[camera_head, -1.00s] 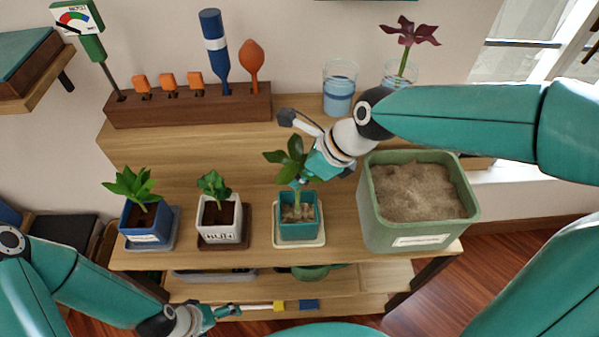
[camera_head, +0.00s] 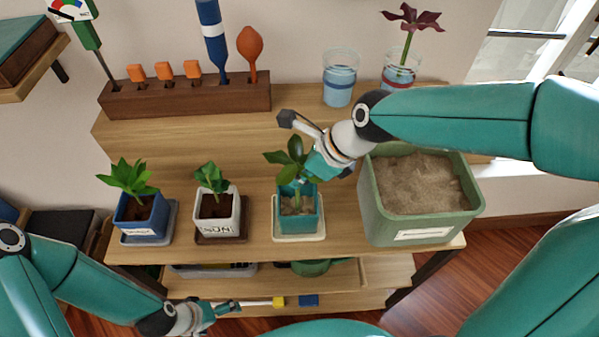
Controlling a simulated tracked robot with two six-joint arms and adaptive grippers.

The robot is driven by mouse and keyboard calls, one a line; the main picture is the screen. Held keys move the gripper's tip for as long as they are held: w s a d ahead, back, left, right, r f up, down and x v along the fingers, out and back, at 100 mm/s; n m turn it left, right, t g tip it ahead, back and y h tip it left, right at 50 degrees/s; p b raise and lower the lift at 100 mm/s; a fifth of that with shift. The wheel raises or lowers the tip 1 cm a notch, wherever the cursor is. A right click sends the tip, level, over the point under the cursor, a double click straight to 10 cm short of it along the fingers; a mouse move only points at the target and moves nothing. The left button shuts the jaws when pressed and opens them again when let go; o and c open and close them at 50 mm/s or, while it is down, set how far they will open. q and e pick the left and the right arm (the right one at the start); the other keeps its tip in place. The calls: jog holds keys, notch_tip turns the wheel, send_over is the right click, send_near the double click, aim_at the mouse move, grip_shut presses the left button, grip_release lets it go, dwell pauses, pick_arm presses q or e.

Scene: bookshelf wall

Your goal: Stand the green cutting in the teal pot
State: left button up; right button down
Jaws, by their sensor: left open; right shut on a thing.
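The green cutting (camera_head: 281,157) stands upright with its stem in the teal pot (camera_head: 299,224), its leaves above the rim. The pot sits on a cream saucer (camera_head: 299,238) on the shelf. My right gripper (camera_head: 306,176) is shut on the cutting's stem, just above the pot's right side. My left gripper (camera_head: 232,308) is open and empty, low at the front by the lower shelves.
A blue pot (camera_head: 142,222) and a white pot (camera_head: 217,222), both planted, stand left of the teal pot. A large green planter (camera_head: 420,218) of soil stands close on the right. Behind are a wooden tool rack (camera_head: 185,97) and two glasses, one holding a red cutting (camera_head: 408,28).

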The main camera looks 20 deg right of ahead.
jog(key=shift+f+b, duration=0.7)
jog(key=shift+f, duration=0.4)
jog(key=c, duration=1.2)
grip_release()
jog(key=shift+o, duration=0.4)
jog(key=o, duration=0.4)
